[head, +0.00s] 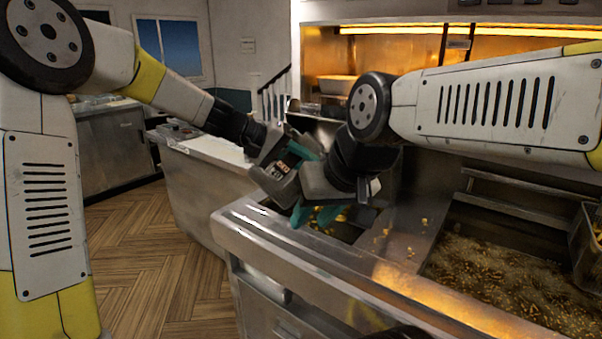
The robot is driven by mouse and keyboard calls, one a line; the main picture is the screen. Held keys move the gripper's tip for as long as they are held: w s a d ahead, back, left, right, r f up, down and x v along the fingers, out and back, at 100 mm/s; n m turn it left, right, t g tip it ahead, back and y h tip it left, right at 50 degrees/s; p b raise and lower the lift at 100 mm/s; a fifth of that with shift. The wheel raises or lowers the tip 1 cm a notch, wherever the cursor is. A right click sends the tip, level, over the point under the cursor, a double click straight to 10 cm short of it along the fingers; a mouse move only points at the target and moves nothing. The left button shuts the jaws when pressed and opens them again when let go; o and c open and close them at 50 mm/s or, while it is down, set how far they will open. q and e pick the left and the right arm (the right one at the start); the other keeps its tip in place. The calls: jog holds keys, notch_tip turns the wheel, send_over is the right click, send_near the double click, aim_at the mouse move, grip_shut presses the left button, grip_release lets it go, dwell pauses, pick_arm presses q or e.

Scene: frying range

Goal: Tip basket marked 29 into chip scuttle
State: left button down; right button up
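My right gripper (297,184) comes in from the right and is at the centre, over the left end of the metal range. My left gripper (262,143) reaches in from the left and meets it, partly hidden behind it. Teal parts (304,151) show between and below the grey jaws, with a small dark marked patch; I cannot tell whether they belong to a basket handle or the grippers. The number 29 is not readable. Golden chips show in a bay below. A wide steel well (500,268), possibly the scuttle, holds many chips at the right.
A metal container (586,245) with chips stands at the right edge. A steel counter (205,150) stands behind at the left. Lit heat lamps (395,31) hang over the back shelf. The wooden floor (150,245) is clear at the left.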

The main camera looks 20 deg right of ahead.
pick_arm(q)
jog(key=w+a+r+h, duration=0.1)
jog(key=w+a+r+n+h, duration=0.1)
jog(key=shift+a+g, duration=0.4)
jog(key=shift+w+a+r+n+g+h, duration=0.15)
jog(key=shift+w+a+r+n+h, duration=0.25)
jog(key=shift+a+h, duration=0.35)
jog(key=shift+w+a+r+n+g+h, duration=0.1)
jog(key=shift+w+a+r+n+h, duration=0.25)
jog(key=shift+w+a+r+h, duration=0.25)
jog(key=shift+w+a+r+n+g+h, duration=0.15)
jog(key=shift+w+a+r+n+h, duration=0.15)
jog(key=shift+a+h, duration=0.5)
jog(key=shift+d+f, duration=0.1)
